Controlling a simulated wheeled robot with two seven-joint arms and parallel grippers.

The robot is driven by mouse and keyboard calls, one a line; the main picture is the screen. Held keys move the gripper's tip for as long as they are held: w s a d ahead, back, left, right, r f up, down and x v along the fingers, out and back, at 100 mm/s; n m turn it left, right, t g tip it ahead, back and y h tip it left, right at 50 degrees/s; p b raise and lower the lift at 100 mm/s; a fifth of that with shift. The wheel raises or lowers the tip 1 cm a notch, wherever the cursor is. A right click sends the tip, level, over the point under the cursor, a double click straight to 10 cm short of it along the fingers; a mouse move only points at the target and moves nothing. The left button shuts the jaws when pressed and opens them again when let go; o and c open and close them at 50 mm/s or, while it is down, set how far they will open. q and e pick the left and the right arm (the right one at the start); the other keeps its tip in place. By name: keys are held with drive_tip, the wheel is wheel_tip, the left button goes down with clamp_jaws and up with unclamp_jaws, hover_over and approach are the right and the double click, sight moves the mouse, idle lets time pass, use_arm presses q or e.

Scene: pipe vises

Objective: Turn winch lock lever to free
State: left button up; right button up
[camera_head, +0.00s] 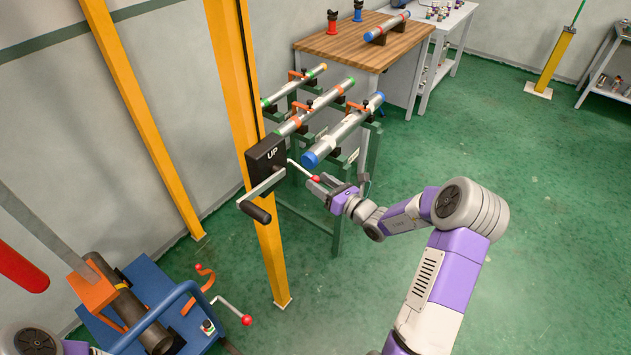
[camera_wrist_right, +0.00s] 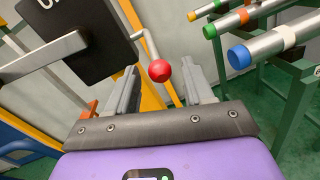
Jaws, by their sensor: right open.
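The winch is a black box (camera_head: 266,155) marked UP on a yellow post; it also shows in the right wrist view (camera_wrist_right: 75,35). Its lock lever is a thin pale rod (camera_head: 300,170) slanting down to the right, with a red ball knob (camera_head: 316,179). In the right wrist view the red knob (camera_wrist_right: 159,71) lies between the fingertips of my right gripper (camera_wrist_right: 162,82), with visible space on both sides. My right gripper (camera_head: 323,183) is open at the knob in the head view. Whether a finger touches the knob cannot be told. My left gripper is out of view.
A crank with a black handle (camera_head: 255,212) sticks out below the winch box. Pipes with coloured ends, one blue (camera_head: 310,159), rest on green stands behind my right gripper. A blue vise bench (camera_head: 150,285) stands at lower left. Green floor (camera_head: 360,290) is clear in front.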

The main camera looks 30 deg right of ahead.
sight(304, 171)
drive_tip(key=shift+x, duration=1.2)
clamp_jaws()
